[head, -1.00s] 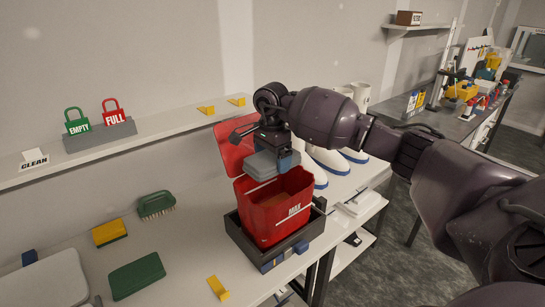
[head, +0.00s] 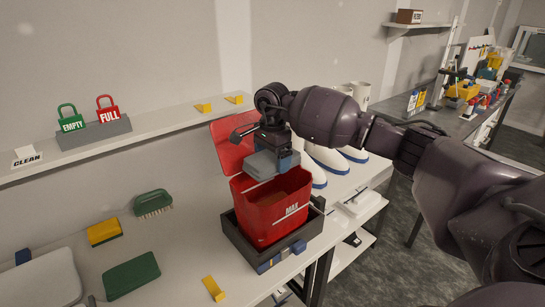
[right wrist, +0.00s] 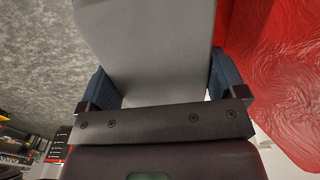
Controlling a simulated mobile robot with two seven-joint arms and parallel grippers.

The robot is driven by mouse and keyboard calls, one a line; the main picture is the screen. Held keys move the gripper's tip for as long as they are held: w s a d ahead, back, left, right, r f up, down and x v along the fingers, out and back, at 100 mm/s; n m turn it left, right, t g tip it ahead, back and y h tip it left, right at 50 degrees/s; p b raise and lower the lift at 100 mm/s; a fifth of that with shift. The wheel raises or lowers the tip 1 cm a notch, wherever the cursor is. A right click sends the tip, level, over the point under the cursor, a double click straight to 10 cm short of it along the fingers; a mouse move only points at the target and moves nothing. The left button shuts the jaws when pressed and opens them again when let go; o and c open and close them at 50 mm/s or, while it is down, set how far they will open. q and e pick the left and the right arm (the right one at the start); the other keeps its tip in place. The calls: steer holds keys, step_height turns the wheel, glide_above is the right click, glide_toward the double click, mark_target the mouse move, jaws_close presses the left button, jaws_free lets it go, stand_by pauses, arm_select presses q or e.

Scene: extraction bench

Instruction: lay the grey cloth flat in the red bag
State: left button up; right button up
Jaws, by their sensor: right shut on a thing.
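The grey cloth (head: 271,163), a folded flat pad, is held above the open mouth of the red bag (head: 268,222). My right gripper (head: 279,157) is shut on the cloth. In the right wrist view the cloth (right wrist: 150,40) lies between the two blue fingers, with the red bag (right wrist: 285,80) to its right. The bag stands upright with its flap (head: 232,147) raised at the back, and a "MAX" label on its front. The cloth and gripper hide part of the flap and rear rim. My left gripper is not in view.
The bag stands in a dark tray (head: 239,240) on the white bench. Green and yellow pads, a green brush (head: 153,203) and a yellow bracket (head: 213,288) lie to the left. White boots (head: 328,160) stand behind on the right. A shelf (head: 170,130) runs along the wall.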

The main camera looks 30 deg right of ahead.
step_height(320, 180, down, 2)
steer(key=shift+f+b, duration=0.25)
steer(key=shift+b, duration=0.5)
steer(key=shift+f+b, duration=1.75)
steer(key=shift+f, duration=0.85)
steer(key=o, duration=0.6)
steer(key=shift+o, duration=0.2)
steer(key=shift+r, duration=0.1)
step_height(320, 180, up, 10)
steer(key=shift+f+b, duration=0.25)
steer(key=shift+b, duration=0.1)
steer(key=shift+r, duration=0.6)
